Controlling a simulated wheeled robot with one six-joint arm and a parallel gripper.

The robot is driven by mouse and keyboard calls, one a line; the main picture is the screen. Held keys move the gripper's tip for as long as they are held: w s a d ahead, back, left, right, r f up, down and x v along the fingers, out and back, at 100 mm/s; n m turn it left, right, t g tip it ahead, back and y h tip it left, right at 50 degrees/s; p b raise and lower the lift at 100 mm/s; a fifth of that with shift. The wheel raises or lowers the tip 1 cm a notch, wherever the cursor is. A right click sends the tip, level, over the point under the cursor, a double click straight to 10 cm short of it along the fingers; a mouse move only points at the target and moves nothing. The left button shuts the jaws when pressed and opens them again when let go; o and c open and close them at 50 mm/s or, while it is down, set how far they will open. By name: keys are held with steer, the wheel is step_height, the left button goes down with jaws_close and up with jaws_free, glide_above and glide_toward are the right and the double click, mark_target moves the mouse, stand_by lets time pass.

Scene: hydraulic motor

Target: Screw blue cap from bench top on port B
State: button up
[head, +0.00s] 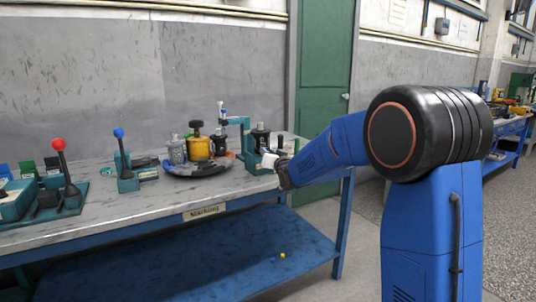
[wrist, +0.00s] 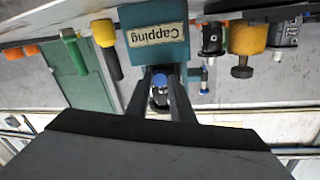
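My gripper (wrist: 160,80) points at the teal capping fixture (wrist: 157,42), which carries a "Capping" label. Its two dark fingers stand apart. Between them shows a small round blue part (wrist: 160,80), which looks like the blue cap, with a grey metallic part by it. I cannot tell whether the fingers touch it. In the head view my gripper (head: 283,172) is at the front of the capping fixture (head: 252,157), at the bench's right end. Port B cannot be made out.
The bench (head: 130,215) holds a round turntable (head: 195,168) with several parts, including a yellow one (head: 198,148). A blue-knobbed lever (head: 120,150) and a red-knobbed lever (head: 62,165) stand left. Small yellow and blue pieces (head: 282,255) lie on the lower shelf (head: 230,262).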

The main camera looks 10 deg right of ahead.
steer(key=shift+s, duration=0.1)
stand_by(0.3)
steer(key=shift+s+d, duration=0.2)
steer(key=shift+s, duration=1.45)
steer(key=o, duration=0.5)
steer(key=shift+s+d, duration=0.25)
steer(key=shift+s, duration=1.25)
steer(key=shift+s+d, duration=0.2)
steer(key=shift+s, duration=1.25)
steer(key=shift+s, duration=0.15)
